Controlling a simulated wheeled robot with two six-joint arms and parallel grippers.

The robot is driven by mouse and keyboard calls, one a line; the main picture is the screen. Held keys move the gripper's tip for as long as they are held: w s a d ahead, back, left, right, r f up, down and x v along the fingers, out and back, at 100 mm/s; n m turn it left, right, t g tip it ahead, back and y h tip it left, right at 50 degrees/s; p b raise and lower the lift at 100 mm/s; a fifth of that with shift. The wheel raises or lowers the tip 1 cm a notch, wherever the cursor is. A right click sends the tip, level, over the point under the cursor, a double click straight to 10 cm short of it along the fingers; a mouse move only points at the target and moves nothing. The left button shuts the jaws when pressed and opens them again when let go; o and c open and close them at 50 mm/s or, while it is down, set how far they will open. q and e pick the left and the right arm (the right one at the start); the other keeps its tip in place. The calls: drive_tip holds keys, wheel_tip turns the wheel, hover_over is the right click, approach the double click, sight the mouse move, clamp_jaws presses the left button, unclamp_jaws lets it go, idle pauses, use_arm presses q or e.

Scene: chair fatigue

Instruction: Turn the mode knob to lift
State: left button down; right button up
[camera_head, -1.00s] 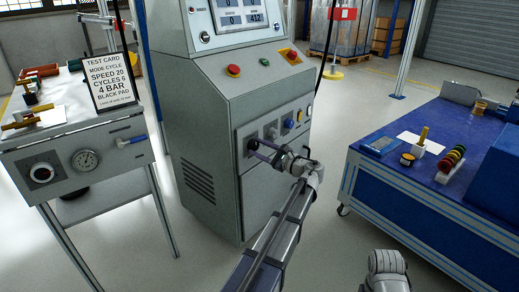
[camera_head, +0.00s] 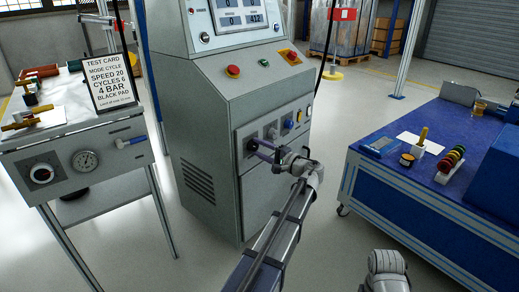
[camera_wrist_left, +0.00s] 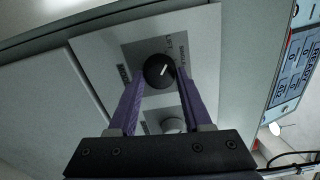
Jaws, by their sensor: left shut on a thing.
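The black mode knob (camera_wrist_left: 159,71) sits on the grey panel of the test machine, between the purple fingers of my left gripper (camera_wrist_left: 158,78). The gripper is shut on the knob. The knob's white mark tilts up and to the right in the left wrist view. The LIFT label (camera_wrist_left: 169,43) shows just above the knob, with SINGLE to its right and MODE to its left. In the head view, my left gripper (camera_head: 254,145) reaches the left end of the control panel and mostly hides the knob. My right gripper is out of view.
A second knob (camera_wrist_left: 172,125) lies below in the left wrist view. A red button (camera_head: 233,71) and an emergency stop (camera_head: 291,56) sit on the console above. A side table with a test card (camera_head: 110,80) stands left; a blue workbench (camera_head: 420,205) stands right.

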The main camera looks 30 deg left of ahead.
use_arm(q)
drive_tip(key=shift+n, duration=0.6)
drive_tip(key=shift+c, duration=1.7)
unclamp_jaws()
drive_tip(key=s+d, duration=0.1)
drive_tip(key=d, duration=0.6)
drive_tip(key=shift+s+d, duration=0.25)
drive_tip(key=shift+d, duration=0.05)
